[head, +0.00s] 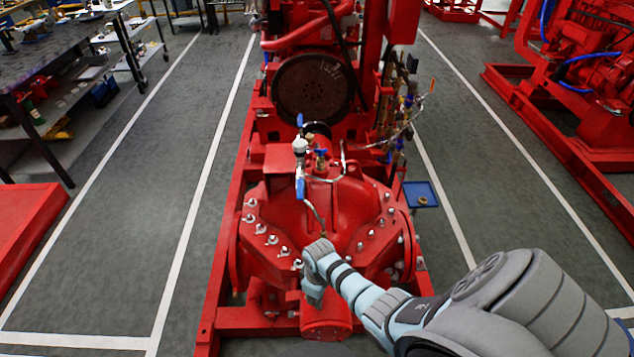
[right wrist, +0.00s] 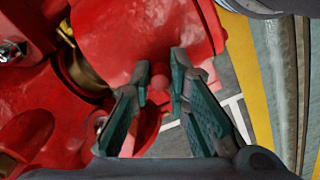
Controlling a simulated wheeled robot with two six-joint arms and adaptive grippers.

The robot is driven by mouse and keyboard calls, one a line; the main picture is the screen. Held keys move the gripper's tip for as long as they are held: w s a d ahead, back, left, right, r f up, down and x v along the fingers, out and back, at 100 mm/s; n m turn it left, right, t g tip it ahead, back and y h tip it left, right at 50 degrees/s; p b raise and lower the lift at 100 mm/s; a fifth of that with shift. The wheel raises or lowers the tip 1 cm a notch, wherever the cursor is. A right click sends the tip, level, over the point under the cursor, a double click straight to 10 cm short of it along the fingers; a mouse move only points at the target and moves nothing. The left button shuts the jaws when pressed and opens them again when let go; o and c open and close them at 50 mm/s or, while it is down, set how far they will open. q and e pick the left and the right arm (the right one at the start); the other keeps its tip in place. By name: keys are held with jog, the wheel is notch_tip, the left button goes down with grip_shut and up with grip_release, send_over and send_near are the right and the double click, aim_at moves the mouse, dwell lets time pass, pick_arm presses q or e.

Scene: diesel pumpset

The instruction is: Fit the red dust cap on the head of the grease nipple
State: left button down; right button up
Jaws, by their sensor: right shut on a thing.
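My right gripper (head: 315,294) is low in front of the red pump casing (head: 345,215), near its front end. In the right wrist view its two green-grey fingers (right wrist: 161,84) are shut on a small red rounded thing, which I take to be the red dust cap (right wrist: 158,82). The cap lies in front of a red pump surface (right wrist: 140,35), so its outline is hard to separate. I cannot tell whether it touches anything beyond the fingers. I cannot make out the grease nipple in either view. My left gripper is not in view.
A small blue tray (head: 421,195) with a small brownish piece in it stands right of the pump. Studs and nuts ring the casing, and valves with blue handles (head: 300,188) rise above it. A workbench (head: 60,50) stands at the left.

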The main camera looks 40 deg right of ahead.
jog(key=shift+f, duration=0.15)
jog(key=shift+c, duration=0.2)
jog(key=o, duration=0.8)
notch_tip(320, 180, up, 12)
jog(key=shift+s, duration=0.15)
